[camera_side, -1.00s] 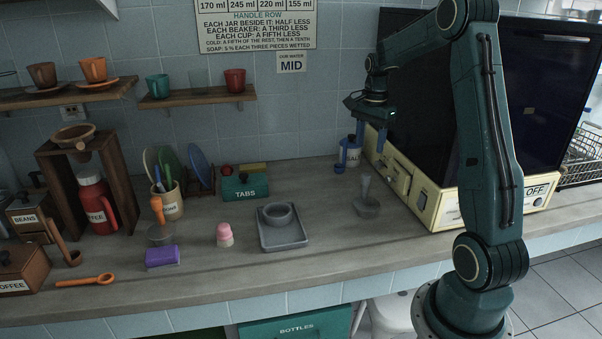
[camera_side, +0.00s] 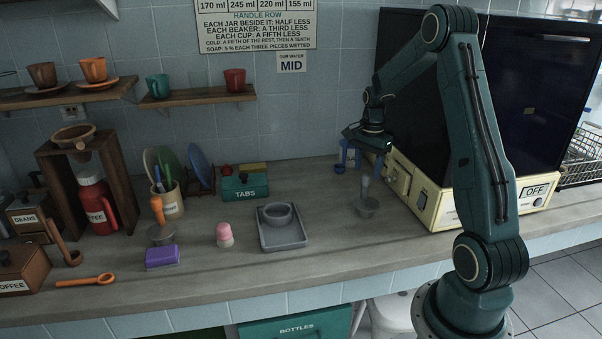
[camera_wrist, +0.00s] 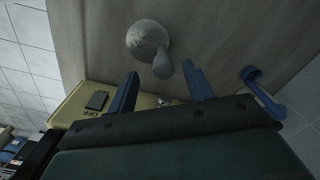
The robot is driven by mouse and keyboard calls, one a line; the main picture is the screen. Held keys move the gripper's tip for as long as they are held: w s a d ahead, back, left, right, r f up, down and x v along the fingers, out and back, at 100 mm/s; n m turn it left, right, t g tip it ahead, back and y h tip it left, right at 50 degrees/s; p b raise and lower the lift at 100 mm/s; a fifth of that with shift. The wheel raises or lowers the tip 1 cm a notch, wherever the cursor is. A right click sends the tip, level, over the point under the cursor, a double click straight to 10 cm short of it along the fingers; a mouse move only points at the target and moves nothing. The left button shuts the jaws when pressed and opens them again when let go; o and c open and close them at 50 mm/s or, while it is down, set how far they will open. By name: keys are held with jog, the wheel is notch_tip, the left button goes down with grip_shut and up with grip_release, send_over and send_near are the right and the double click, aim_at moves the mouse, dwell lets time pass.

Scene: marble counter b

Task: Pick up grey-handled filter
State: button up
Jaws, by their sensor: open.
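The grey-handled filter (camera_side: 367,208) stands on the counter left of the cream machine, its grey handle pointing up. In the wrist view the filter (camera_wrist: 147,38) lies just past the fingertips, and its handle reaches toward the space between them. My gripper (camera_side: 362,162) is above the filter, pointing down, with its blue fingers apart around the top of the handle. It is also open in the wrist view (camera_wrist: 160,72). I cannot tell whether a finger touches the handle.
The cream machine (camera_side: 440,208) stands close on the right. A grey tray (camera_side: 283,246), a pink object (camera_side: 224,236) and an orange-handled filter (camera_side: 160,232) stand to the left. The counter in front is clear.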

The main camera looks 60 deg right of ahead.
aim_at(366, 174)
jog(key=shift+f, duration=0.3)
jog(key=shift+w+d+f, duration=0.1)
jog(key=shift+w+f, duration=0.05)
jog(key=shift+f, duration=2.45)
grip_shut()
jog(key=shift+r, duration=0.2)
notch_tip(366, 174, up, 20)
